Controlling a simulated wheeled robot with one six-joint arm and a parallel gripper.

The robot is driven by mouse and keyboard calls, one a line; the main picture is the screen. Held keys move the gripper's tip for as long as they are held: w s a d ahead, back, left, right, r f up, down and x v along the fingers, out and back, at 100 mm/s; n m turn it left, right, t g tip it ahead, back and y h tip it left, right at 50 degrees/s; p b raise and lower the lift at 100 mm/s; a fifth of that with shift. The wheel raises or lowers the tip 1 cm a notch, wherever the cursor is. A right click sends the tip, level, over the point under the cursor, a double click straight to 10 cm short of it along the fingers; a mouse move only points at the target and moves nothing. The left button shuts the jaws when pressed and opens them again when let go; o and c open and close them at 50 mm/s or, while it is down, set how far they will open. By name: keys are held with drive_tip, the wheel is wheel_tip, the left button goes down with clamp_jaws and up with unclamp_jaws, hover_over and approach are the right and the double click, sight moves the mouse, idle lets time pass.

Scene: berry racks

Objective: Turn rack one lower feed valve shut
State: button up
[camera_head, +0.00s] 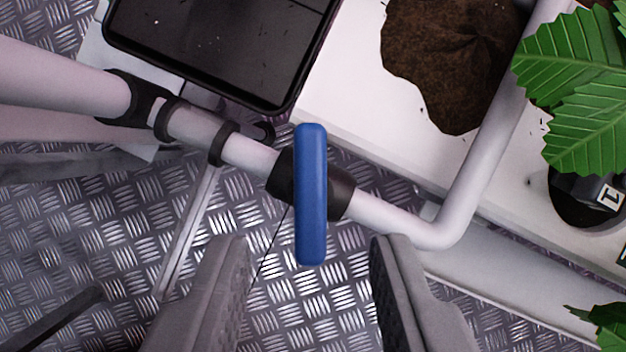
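The feed valve has a blue lever handle (312,195) on a black valve body (341,190), set in a white pipe (385,216). The handle stands near vertical in the picture, and the pipe slopes down to the right beneath it, so the handle lies across the pipe at an angle. My gripper (310,250) is open, with one grey finger to the left and one to the right of the handle's lower end. The fingers look apart from the handle. Whether the handle's lower end reaches between the fingertips in depth, I cannot tell.
A black screen or panel (225,40) is above left of the valve. A white trough (345,85) with brown soil (450,65) and green leaves (580,95) is at the upper right. A black tag marked 1 (590,190) is at the right. Patterned metal floor (80,255) lies below.

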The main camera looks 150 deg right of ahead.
sight(310, 204)
drive_tip(key=shift+x, duration=1.85)
clamp_jaws()
